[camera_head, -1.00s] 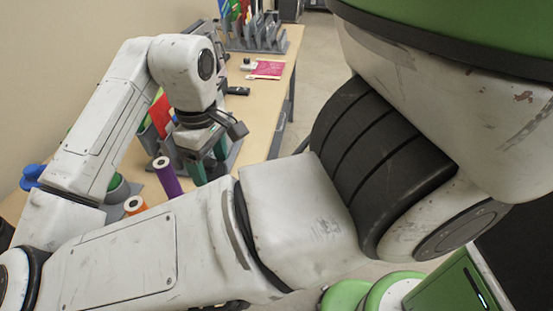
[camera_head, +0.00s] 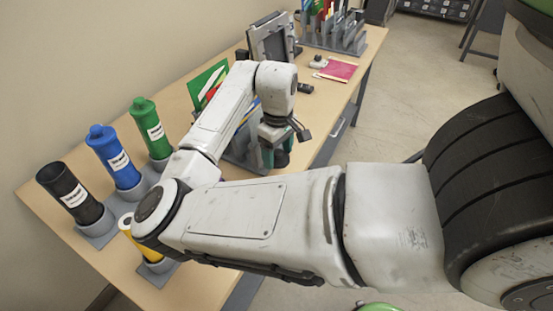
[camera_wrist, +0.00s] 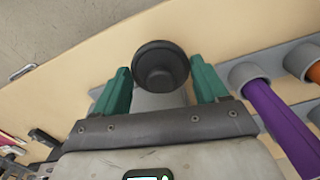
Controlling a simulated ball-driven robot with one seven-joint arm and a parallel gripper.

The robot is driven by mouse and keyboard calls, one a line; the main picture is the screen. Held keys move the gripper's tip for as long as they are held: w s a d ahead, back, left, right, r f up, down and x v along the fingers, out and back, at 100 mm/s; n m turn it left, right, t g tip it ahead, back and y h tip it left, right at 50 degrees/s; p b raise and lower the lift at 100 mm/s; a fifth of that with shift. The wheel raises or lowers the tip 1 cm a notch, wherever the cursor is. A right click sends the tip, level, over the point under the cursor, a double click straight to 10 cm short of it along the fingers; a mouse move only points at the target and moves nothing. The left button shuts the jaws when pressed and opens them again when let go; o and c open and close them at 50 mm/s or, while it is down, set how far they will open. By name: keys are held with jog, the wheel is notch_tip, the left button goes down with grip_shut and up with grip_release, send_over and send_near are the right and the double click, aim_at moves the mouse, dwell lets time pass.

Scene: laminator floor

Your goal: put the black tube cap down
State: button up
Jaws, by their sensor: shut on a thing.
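In the head view my gripper (camera_head: 278,155) is over the table (camera_head: 335,118), partly hidden by my arm. The black tube (camera_head: 68,192) stands tilted in a grey holder at the far left; its top looks dark.
A blue tube (camera_head: 117,160) and a green tube (camera_head: 152,133) stand beside the black one. A purple tube (camera_wrist: 283,125) and an orange one (camera_wrist: 312,70) are right of my gripper. A pink booklet (camera_head: 338,70) lies farther back. Bare table shows left of my gripper in the wrist view.

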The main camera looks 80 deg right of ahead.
aim_at(276, 153)
jog(key=d+f, duration=0.1)
jog(key=w+d+f, duration=0.1)
jog(key=f, duration=0.1)
jog(key=shift+w, duration=0.1)
jog(key=shift+d+f+p, duration=0.1)
jog(key=shift+f+p, duration=0.4)
jog(key=shift+f, duration=1)
jog(key=shift+f, duration=0.65)
jog(key=o, duration=1)
jog(key=shift+f, duration=0.2)
jog(key=shift+r, duration=0.15)
notch_tip(276, 153, up, 14)
jog(key=shift+f+b, duration=0.25)
jog(key=shift+b, duration=0.4)
